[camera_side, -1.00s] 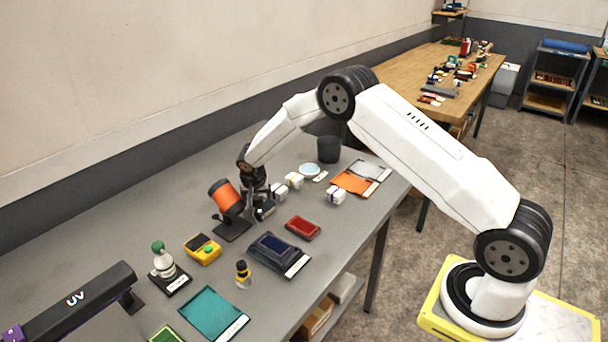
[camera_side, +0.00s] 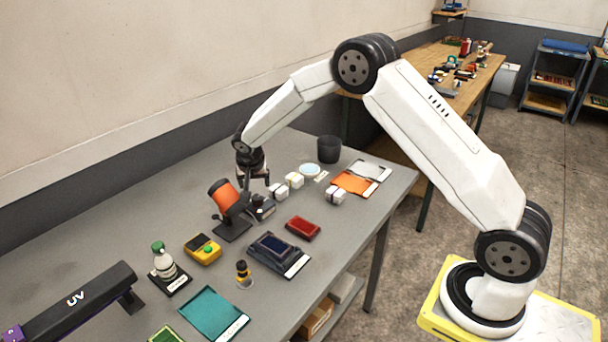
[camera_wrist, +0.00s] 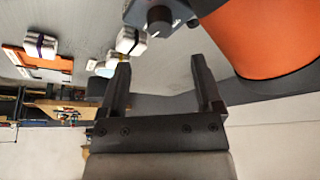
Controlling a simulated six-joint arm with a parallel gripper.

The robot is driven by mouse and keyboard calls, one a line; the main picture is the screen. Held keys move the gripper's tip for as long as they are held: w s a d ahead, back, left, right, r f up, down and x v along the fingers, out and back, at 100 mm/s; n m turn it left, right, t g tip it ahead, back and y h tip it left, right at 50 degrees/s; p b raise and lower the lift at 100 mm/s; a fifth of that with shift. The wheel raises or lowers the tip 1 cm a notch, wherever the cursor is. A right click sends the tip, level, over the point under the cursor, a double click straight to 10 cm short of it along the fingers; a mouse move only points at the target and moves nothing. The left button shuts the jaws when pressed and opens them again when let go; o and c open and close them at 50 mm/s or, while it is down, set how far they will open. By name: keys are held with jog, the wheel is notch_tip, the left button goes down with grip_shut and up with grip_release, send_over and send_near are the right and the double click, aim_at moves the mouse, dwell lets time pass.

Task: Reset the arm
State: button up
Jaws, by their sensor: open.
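My gripper (camera_side: 254,178) is open and empty above the grey table, just behind the orange cylinder on its black stand (camera_side: 224,198). In the wrist view the two dark fingers of my gripper (camera_wrist: 164,78) stand apart with nothing between them. The orange cylinder (camera_wrist: 262,38) fills the upper right there. A small black device with a knob (camera_side: 262,207) sits below my gripper, and it also shows at the top of the wrist view (camera_wrist: 160,15).
White banded blocks (camera_side: 295,180) lie to the right of my gripper. A black cup (camera_side: 329,149), orange and grey sheets (camera_side: 354,183), a red tray (camera_side: 303,228) and a dark blue pad (camera_side: 272,250) stand around the grey table (camera_side: 330,262). The wall is behind.

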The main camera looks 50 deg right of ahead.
jog(key=s+a+r+n+y, duration=0.1)
jog(key=s+a+r+n, duration=0.1)
jog(key=s, duration=0.7)
jog(key=s+a+r+n+y, duration=0.1)
jog(key=s+n, duration=0.3)
jog(key=s, duration=0.6)
jog(key=s+a+r+n+y, duration=0.1)
jog(key=s+a+r+n, duration=0.1)
jog(key=s, duration=0.8)
jog(key=shift+s+a+r+n, duration=0.2)
jog(key=shift+a+r+n, duration=0.15)
jog(key=shift+a+n, duration=0.6)
